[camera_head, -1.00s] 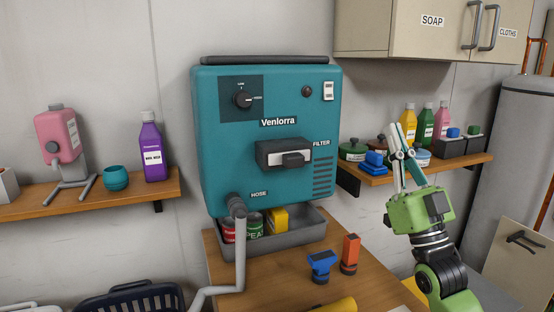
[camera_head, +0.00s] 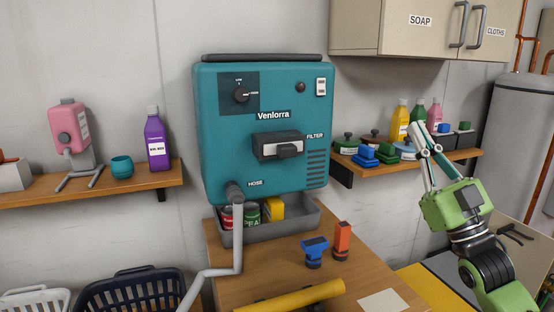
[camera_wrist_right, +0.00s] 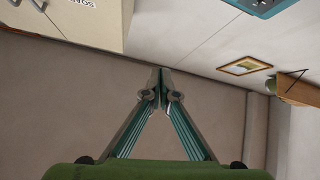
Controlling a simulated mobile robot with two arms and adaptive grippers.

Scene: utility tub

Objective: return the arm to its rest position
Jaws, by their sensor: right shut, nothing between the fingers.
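My right gripper (camera_head: 419,131) is raised at the right of the head view, in front of the right shelf. Its fingers point up and to the left. In the right wrist view its fingertips (camera_wrist_right: 161,78) meet, shut, with nothing between them. The green wrist and dark joints of my right arm come up from the lower right. My left gripper is in neither view.
The teal Venlorra unit (camera_head: 262,135) hangs on the wall with a hose. A grey tray (camera_head: 268,232) with cans sits below it. The right shelf (camera_head: 400,169) holds bottles and lidded pots close behind my right gripper. A cabinet (camera_head: 400,30) hangs above. A wooden table (camera_head: 260,268) bears blue and orange tools.

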